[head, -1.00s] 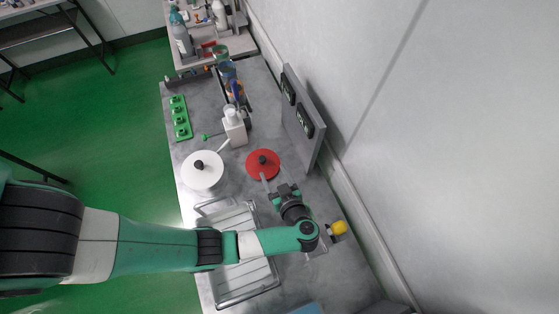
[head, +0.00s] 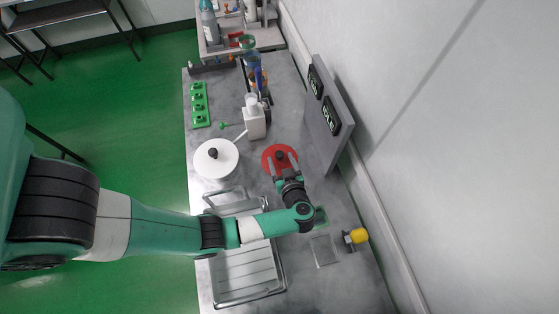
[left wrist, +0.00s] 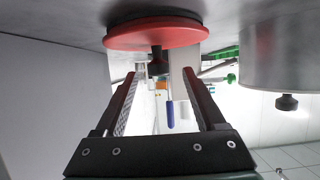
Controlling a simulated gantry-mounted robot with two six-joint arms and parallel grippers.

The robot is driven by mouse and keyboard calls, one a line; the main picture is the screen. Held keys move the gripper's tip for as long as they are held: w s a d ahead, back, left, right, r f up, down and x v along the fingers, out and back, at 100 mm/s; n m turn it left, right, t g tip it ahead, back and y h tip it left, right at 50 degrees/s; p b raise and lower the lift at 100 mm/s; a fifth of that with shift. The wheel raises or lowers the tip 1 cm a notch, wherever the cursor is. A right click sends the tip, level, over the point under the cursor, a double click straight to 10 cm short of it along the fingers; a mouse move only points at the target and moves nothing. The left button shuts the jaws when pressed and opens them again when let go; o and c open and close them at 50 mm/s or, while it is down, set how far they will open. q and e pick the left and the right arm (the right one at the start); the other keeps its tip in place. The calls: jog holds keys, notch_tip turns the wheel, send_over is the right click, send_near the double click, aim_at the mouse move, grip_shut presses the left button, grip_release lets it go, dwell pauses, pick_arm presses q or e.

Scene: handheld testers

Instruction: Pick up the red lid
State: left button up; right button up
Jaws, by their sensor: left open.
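The red lid (head: 271,152) is a round disc with a black knob (head: 280,155) on the grey bench in the head view. In the left wrist view the red lid (left wrist: 155,37) shows upside down near the top, its black knob (left wrist: 158,62) pointing between the fingers. My left gripper (head: 281,164) is open at the near side of the lid, with its two fingers over the lid's edge on either side of the knob. In the left wrist view the left gripper (left wrist: 160,82) is empty, and the knob lies just past the fingertips. My right gripper is not in view.
A grey panel (head: 322,140) stands to the right.

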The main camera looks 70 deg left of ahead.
aim_at(281, 157)
pick_arm(q)
jog(key=b+x, duration=0.1)
jog(key=x, duration=0.2)
jog(key=shift+w+a+f, duration=0.1)
jog(key=shift+a+f, duration=0.2)
grip_shut()
